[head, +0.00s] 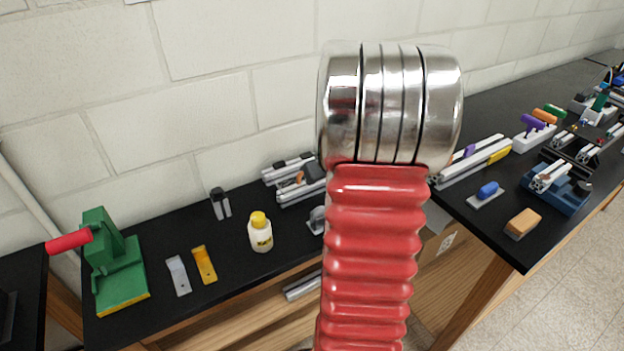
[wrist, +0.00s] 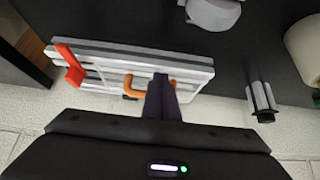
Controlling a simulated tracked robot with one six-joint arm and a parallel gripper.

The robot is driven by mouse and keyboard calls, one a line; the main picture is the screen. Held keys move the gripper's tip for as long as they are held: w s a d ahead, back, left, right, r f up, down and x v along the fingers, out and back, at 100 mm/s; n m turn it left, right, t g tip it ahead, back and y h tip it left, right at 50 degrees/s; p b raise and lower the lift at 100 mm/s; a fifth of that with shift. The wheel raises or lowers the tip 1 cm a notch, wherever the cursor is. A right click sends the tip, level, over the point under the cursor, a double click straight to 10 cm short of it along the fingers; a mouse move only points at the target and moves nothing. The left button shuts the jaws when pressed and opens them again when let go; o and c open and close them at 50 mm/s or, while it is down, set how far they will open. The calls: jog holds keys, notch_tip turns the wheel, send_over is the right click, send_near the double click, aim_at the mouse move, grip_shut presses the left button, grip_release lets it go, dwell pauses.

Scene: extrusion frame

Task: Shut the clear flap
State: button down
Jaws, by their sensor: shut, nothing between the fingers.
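An aluminium extrusion frame (wrist: 110,63) lies across the upper left of the wrist view, with a red piece (wrist: 70,66) at its left. An orange handle (wrist: 133,86) shows on the frame, partly covered by my gripper (wrist: 161,84). My gripper is shut and empty, its dark fingers over the handle; I cannot tell whether they touch it. The clear flap itself cannot be made out, nor its angle. In the head view the frame (head: 290,165) stands on the black bench against the wall, its right part hidden by my arm.
A yellow-capped bottle (head: 260,233) stands in front of the frame. A small black-and-silver part (head: 220,203) is to its left. Further left are a green press (head: 115,262) and two brackets (head: 204,264). The white block wall (head: 200,90) is close behind.

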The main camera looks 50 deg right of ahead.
jog(key=shift+r, duration=0.15)
jog(key=s+a, duration=0.1)
jog(key=s, duration=0.2)
jog(key=s+a, duration=0.1)
jog(key=s, duration=0.5)
jog(key=shift+a+r, duration=0.1)
jog(key=shift+a, duration=0.3)
dwell(0.5)
